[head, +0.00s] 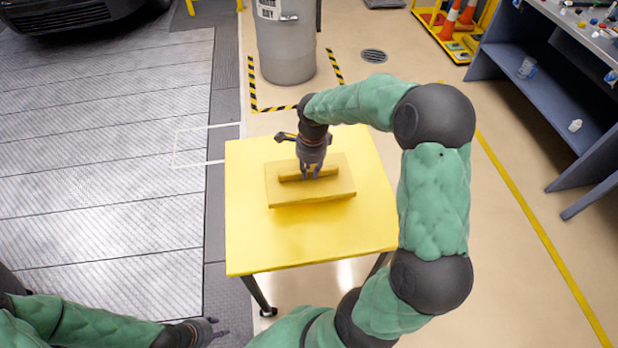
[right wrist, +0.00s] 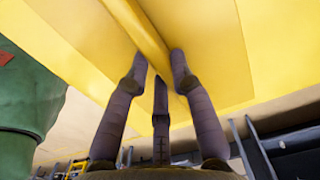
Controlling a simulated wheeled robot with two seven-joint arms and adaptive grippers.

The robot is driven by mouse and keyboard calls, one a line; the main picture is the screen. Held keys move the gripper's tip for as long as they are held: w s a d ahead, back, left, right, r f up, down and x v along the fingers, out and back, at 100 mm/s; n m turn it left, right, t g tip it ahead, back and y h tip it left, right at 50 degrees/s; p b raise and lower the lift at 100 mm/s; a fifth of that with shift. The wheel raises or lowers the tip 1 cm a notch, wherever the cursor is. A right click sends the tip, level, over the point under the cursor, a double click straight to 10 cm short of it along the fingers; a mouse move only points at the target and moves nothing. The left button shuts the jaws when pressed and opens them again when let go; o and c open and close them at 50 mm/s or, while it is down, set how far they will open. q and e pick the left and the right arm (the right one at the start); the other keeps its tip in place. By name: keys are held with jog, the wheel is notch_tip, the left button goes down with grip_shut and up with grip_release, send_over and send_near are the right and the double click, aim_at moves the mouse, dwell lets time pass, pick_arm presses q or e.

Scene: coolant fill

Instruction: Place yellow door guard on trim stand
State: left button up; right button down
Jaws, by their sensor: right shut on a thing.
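The yellow door guard (head: 312,193) is a flat rectangular piece with a raised grip bar along its middle. It is over the middle of the yellow top of the trim stand (head: 270,245), level and looking flat on it; I cannot tell if a small gap lies beneath. My right gripper (head: 311,174) reaches down from above and is shut on the guard's bar. In the right wrist view, its fingers (right wrist: 160,68) straddle the bar, with the guard's yellow surface (right wrist: 90,45) around them. My left gripper (head: 212,330) is low at the left, away from the stand; its finger opening is unclear.
A grey bin (head: 285,45) stands behind the stand inside striped floor tape. A dark workbench (head: 545,75) with small items is at the right, and a yellow rack with traffic cones (head: 450,25) at the back. A dark car (head: 70,12) is at the upper left.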

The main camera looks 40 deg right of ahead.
aim_at(309, 176)
jog(key=shift+w+d+f, duration=0.3)
jog(key=shift+w+f, duration=0.15)
jog(key=shift+f, duration=0.2)
jog(key=shift+w+d+f+b, duration=0.1)
jog(key=shift+f+b, duration=0.25)
jog(key=shift+f, duration=0.5)
jog(key=shift+w+d+f+b, duration=0.1)
jog(key=shift+f+b, duration=0.25)
jog(key=shift+f, duration=0.5)
jog(key=shift+f, duration=0.15)
jog(key=c, duration=1.1)
grip_release()
jog(key=shift+a, duration=0.1)
jog(key=shift+o, duration=0.2)
jog(key=shift+r, duration=0.45)
notch_tip(309, 176, up, 11)
jog(key=p, duration=0.3)
jog(key=shift+s+d+r+p, duration=0.2)
jog(key=shift+d+p, duration=0.05)
jog(key=shift+p, duration=0.05)
